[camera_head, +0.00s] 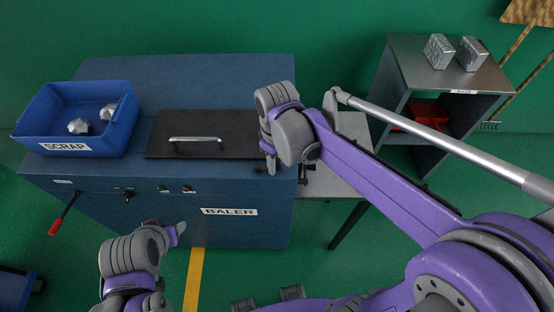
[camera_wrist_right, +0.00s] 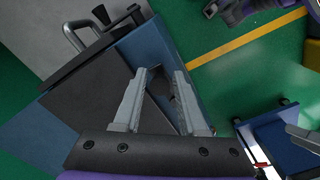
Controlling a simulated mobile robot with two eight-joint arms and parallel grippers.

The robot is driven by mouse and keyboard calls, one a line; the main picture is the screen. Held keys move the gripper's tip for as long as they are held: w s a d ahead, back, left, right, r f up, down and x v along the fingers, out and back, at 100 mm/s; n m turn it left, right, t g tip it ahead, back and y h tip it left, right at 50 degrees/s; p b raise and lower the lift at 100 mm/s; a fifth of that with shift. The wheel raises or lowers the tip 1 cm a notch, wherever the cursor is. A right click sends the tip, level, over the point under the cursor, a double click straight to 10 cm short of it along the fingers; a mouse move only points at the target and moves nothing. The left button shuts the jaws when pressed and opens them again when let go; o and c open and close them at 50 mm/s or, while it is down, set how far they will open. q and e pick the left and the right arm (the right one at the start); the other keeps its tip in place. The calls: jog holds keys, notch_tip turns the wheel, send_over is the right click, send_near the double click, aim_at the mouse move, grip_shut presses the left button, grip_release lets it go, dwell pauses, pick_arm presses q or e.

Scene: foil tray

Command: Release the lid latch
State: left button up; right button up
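The blue baler (camera_head: 235,185) has a black lid (camera_head: 215,149) lying flat and shut on its top, with a silver handle (camera_head: 195,139). My right gripper (camera_head: 269,163) is at the lid's right end, by the baler's edge. In the right wrist view its two fingers (camera_wrist_right: 162,73) stand apart, above the baler's edge. A small dark part (camera_wrist_right: 173,92) shows between and below the fingers; I cannot tell whether it is the latch or whether they touch it. My left gripper (camera_head: 179,234) is low in front of the baler, and its opening cannot be made out.
A blue SCRAP bin (camera_head: 60,138) with crumpled foil stands at the baler's left. A red-tipped lever (camera_head: 64,213) sticks out in front. A grey table (camera_head: 338,180) adjoins the right side. A shelf (camera_head: 419,58) with metal bales stands farther right.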

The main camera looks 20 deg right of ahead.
jog(key=shift+o, duration=0.7)
notch_tip(320, 180, up, 11)
jog(key=shift+f+p, duration=0.1)
jog(key=shift+p, duration=0.25)
jog(key=s+d+f+m+t, duration=0.5)
jog(key=s+d+f+m, duration=0.1)
jog(key=s+f, duration=0.4)
jog(key=shift+s+d+f+m+t, duration=0.2)
jog(key=shift+d+f+m+t, duration=0.15)
jog(key=shift+m, duration=0.55)
jog(key=shift+a, duration=0.1)
jog(key=shift+c, duration=0.2)
